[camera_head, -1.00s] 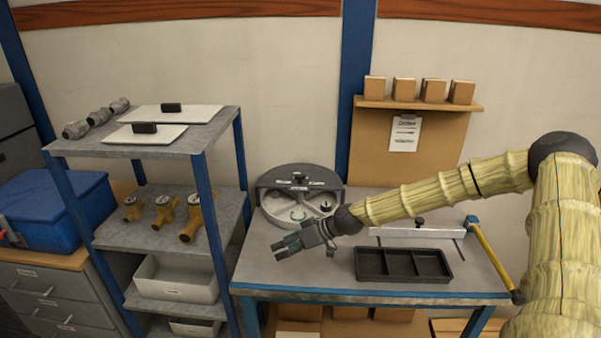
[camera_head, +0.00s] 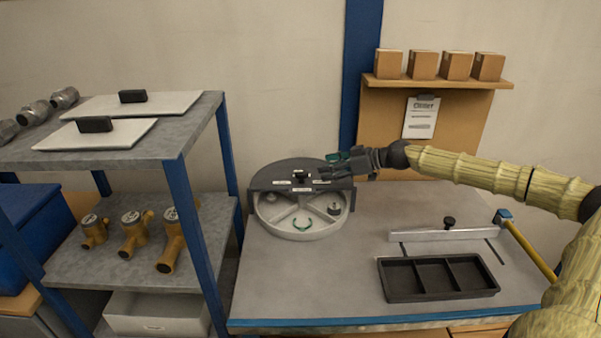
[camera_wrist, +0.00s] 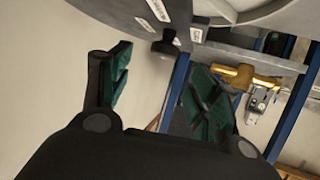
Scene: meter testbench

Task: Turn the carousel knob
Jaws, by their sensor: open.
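The carousel (camera_head: 268,216) is a round, light grey tray with dividers, half covered by a dark grey lid with labels. It stands at the back left of the bench. Its small black knob (camera_head: 299,175) sits on top near the lid's front edge. In the wrist view, a dark knob (camera_wrist: 165,47) shows beyond and between the fingers, by the carousel's labelled edge. My gripper (camera_head: 333,165) is at the lid's right side, to the right of the knob and apart from it. In the wrist view my gripper (camera_wrist: 158,85) has its green-padded fingers spread, with nothing held.
A black three-part tray (camera_head: 437,298) lies at the front of the bench. A shelf rack (camera_head: 178,215) with brass meters stands close at left.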

